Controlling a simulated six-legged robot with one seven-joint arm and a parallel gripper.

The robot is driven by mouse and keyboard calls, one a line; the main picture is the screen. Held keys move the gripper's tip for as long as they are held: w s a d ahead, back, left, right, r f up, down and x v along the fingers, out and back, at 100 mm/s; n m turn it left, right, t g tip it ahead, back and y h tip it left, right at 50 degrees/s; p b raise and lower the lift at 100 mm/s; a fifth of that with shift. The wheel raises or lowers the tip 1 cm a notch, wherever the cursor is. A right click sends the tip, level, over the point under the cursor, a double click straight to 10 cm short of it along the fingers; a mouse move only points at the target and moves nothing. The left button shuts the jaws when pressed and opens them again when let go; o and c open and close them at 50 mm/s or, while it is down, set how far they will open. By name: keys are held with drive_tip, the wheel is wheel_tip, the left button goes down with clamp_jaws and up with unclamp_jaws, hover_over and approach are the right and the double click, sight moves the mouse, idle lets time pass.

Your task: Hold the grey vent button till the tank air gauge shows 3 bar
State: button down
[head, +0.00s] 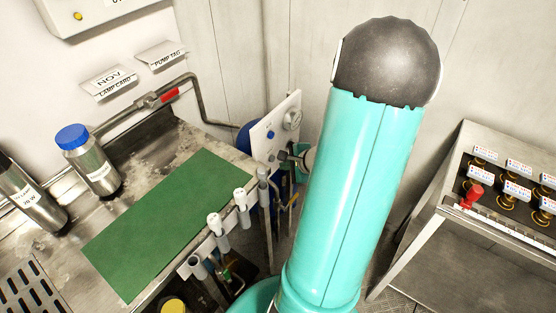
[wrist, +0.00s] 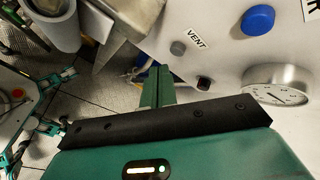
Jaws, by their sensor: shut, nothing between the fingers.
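The grey vent button (wrist: 178,48) is a small round knob on a pale panel, beside the printed word VENT, in the wrist view. My gripper (wrist: 159,72) is shut and empty. Its green fingertips appear just below and left of the button, with a visible gap in the picture; depth is hard to judge. A round gauge (wrist: 278,86) with a white face and dark needle sits at the right of the panel; its figures are too small to read. In the head view the panel (head: 262,139) and gauge (head: 292,120) show beyond my arm, with my gripper (head: 284,156) close to the panel's face.
A larger blue button (wrist: 258,19) and a dark red-tinted fitting (wrist: 203,83) share the panel. In the head view a bench with a green mat (head: 160,220) and a blue-capped bottle (head: 90,160) stand left. A rack with a red handle (head: 471,196) stands right.

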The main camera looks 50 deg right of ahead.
drive_tip(key=shift+w+d+h, duration=0.2)
drive_tip(key=shift+w+h, duration=0.1)
drive_tip(key=shift+w, duration=0.45)
idle(0.8)
